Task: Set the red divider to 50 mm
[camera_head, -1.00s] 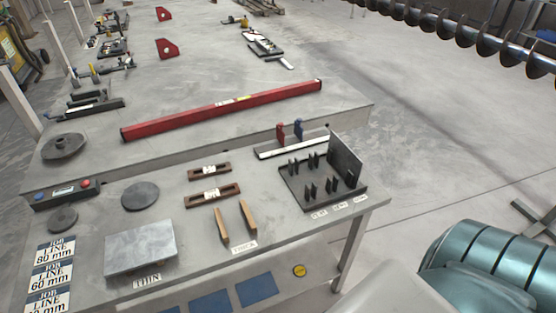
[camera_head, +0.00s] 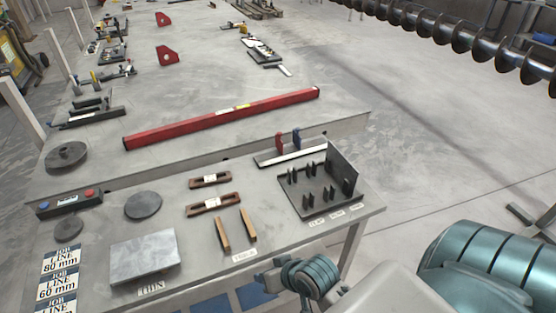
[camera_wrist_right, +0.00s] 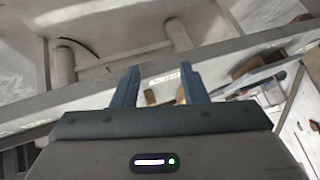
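The red divider (camera_head: 280,142) stands upright beside a blue divider (camera_head: 297,137) on a rail with a white front strip (camera_head: 290,157), at the back right of the near bench. No scale numbers are legible on the strip. My right gripper (camera_head: 268,277) is low at the front edge of the bench, well apart from the dividers. In the right wrist view its two fingers (camera_wrist_right: 157,84) are spread with nothing between them. The dividers cannot be made out in that view. My left gripper is out of view.
A black tray (camera_head: 310,206) with upright dark pegs and a tall plate stands right of the wooden sticks (camera_head: 222,234). A metal plate (camera_head: 143,256) lies near job cards (camera_head: 62,258) reading 80 mm and 60 mm. A long red bar (camera_head: 222,117) lies behind.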

